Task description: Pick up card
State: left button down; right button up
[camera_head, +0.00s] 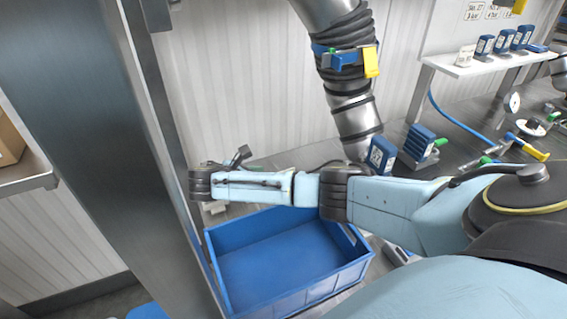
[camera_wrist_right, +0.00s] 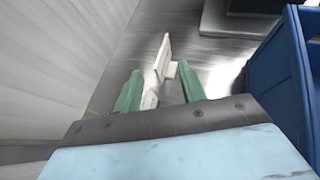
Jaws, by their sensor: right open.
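A small white card (camera_wrist_right: 161,60) stands on the metal surface, seen nearly edge-on in the right wrist view. A white lower part with faint dark marks (camera_wrist_right: 150,95) reaches back toward the palm. My right gripper (camera_wrist_right: 158,68) is open, with one green finger on each side of the white card. Contact with the fingers cannot be told. In the head view my right arm reaches across to the left and its fingers are hidden under the wrist; a bit of white (camera_head: 217,208) shows below it. My left gripper is not in view.
A blue crate (camera_head: 290,296) stands beside my right forearm and at the right of the wrist view (camera_wrist_right: 287,70). A steel post (camera_head: 150,90) and a pale ribbed wall (camera_head: 240,80) are close by. Blue devices (camera_head: 420,142) stand to the right.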

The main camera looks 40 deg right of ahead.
jog(key=x, duration=0.7)
jog(key=shift+s+d, duration=0.2)
jog(key=shift+d, duration=0.1)
grip_shut()
